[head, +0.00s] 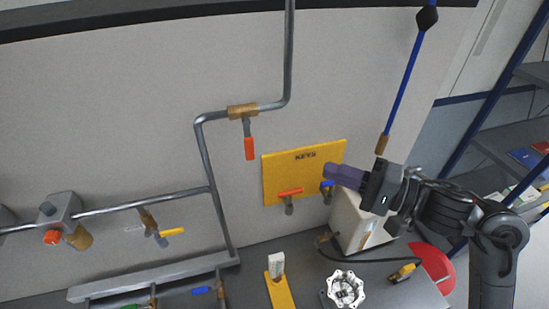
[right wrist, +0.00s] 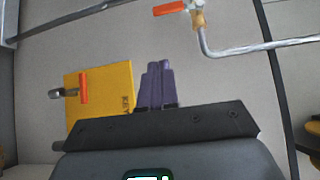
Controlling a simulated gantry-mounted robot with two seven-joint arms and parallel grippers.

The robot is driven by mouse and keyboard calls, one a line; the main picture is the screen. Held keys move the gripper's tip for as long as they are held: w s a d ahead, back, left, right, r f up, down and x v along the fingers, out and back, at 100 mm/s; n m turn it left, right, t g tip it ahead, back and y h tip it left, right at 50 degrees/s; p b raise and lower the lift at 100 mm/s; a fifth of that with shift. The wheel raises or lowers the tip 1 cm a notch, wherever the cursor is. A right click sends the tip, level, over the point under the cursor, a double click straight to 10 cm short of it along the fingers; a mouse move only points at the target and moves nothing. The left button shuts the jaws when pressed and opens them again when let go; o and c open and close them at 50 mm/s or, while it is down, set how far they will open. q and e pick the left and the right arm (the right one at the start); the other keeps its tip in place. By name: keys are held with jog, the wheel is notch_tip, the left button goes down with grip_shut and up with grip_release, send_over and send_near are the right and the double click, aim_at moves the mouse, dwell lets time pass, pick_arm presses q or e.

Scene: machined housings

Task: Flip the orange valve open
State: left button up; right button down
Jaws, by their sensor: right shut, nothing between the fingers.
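An orange valve handle (head: 249,148) hangs straight down from a brass fitting (head: 242,111) on the grey wall pipe, across the pipe's run. It also shows at the top of the right wrist view (right wrist: 170,8). A second orange handle (head: 290,192) sits horizontally on a metal stem on the yellow KEYS board, and shows in the right wrist view (right wrist: 83,88). My right gripper (head: 328,171) has its purple fingers together, empty, in front of the board's right side. In the right wrist view its fingers (right wrist: 157,66) point toward the wall. My left gripper is not in view.
A blue handle (head: 327,185) is close to my right fingers on the yellow board (head: 275,168). A white box (head: 355,222) stands below my right gripper. A blue rod (head: 405,80) hangs above it. A white handwheel (head: 345,288) is at the front. The wall around the upper pipe is clear.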

jog(key=shift+r, duration=0.95)
jog(key=shift+w+a, duration=0.1)
jog(key=shift+a, duration=0.05)
jog(key=p, duration=0.2)
send_near(248, 140)
jog(key=shift+w+a+f, duration=1.55)
jog(key=shift+w+a, duration=0.55)
jog(key=shift+w, duration=0.2)
